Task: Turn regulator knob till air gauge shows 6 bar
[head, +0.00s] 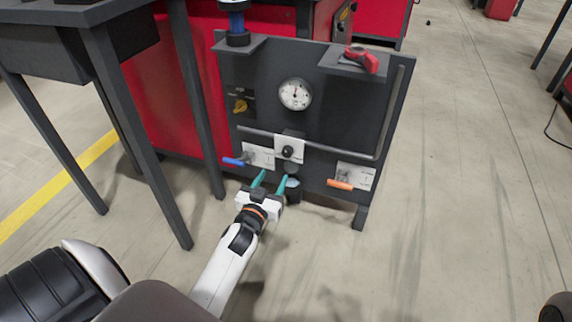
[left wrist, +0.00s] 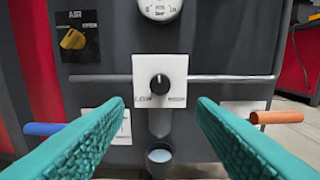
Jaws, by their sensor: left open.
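The black regulator knob (head: 287,152) sits on a white square plate (head: 291,141) at the middle of the dark panel. In the left wrist view the knob (left wrist: 159,84) is straight ahead, its white mark pointing up. The round white air gauge (head: 295,94) is above it; its reading is too small to tell. The gauge's lower part (left wrist: 160,8) shows at the top of the left wrist view. My left gripper (head: 274,181) is open and empty, its teal fingers apart in front of and below the knob, not touching it. My right gripper is not in view.
A blue-handled lever (head: 234,162) is left of the knob and an orange-handled one (head: 340,184) right. A yellow knob (head: 240,106) sits upper left, a red handle (head: 362,59) upper right. A grey pipe (head: 330,151) crosses the panel.

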